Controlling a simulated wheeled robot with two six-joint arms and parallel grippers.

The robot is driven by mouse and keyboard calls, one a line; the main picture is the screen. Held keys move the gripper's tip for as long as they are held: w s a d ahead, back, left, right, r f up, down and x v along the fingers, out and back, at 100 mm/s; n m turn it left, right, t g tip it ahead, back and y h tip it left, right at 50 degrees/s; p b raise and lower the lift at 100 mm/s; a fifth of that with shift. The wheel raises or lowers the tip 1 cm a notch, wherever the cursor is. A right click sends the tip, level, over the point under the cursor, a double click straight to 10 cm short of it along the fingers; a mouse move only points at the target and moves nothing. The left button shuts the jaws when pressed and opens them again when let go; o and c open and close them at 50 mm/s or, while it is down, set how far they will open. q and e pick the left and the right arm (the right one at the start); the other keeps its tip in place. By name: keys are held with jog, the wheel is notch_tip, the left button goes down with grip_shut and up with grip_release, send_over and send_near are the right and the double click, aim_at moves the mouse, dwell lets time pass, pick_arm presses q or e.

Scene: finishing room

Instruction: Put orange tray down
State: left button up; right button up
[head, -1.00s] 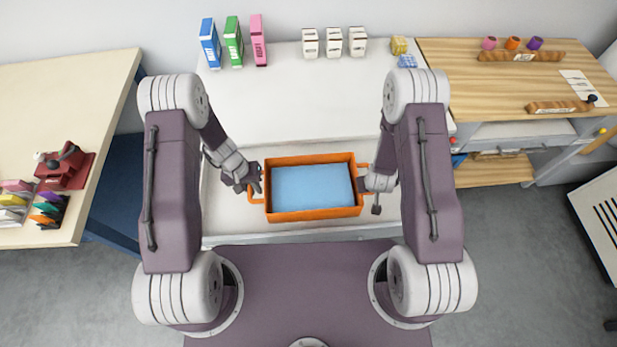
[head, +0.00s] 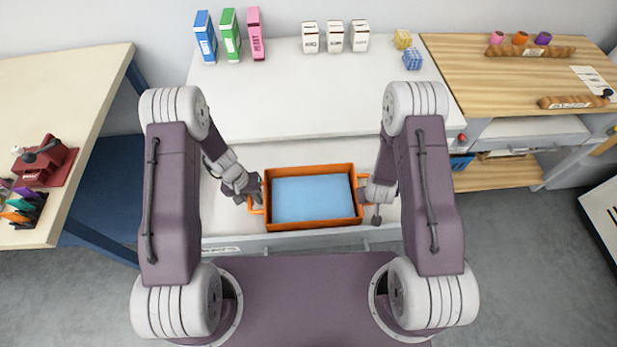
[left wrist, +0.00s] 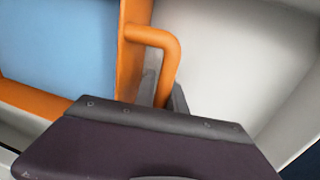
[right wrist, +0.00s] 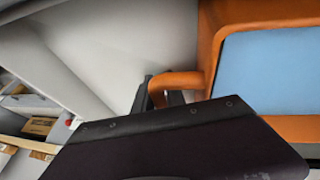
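The orange tray (head: 310,224) is level and has a light blue inside. It is over the front strip of the white counter (head: 270,110); I cannot tell whether its underside touches the surface. My left gripper (head: 256,196) is at its left handle, and in the left wrist view the fingers stand on both sides of the orange handle (left wrist: 163,45). My right gripper (head: 368,196) is at its right handle, and in the right wrist view the dark fingers are around that handle (right wrist: 178,82). The fingertips are partly hidden behind the gripper bodies.
Blue, green and pink boxes (head: 230,36) stand at the counter's back left. Several white cartons (head: 334,37) and small yellow and blue blocks (head: 412,60) are farther right. A wooden bench (head: 490,75) adjoins on the right. The counter's middle is clear.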

pick_arm(q)
jog(key=o, duration=0.4)
jog(key=shift+r, duration=0.1)
jog(key=shift+c, duration=0.2)
pick_arm(e)
jog(key=o, duration=0.4)
jog(key=shift+r, duration=0.1)
jog(key=shift+c, duration=0.2)
pick_arm(q)
notch_tip(320, 180, up, 12)
jog(key=a, duration=0.2)
pick_arm(e)
jog(key=v, duration=0.7)
jog(key=shift+s+r, duration=0.15)
jog(key=shift+r, duration=0.1)
pick_arm(q)
jog(key=shift+s+a, duration=0.1)
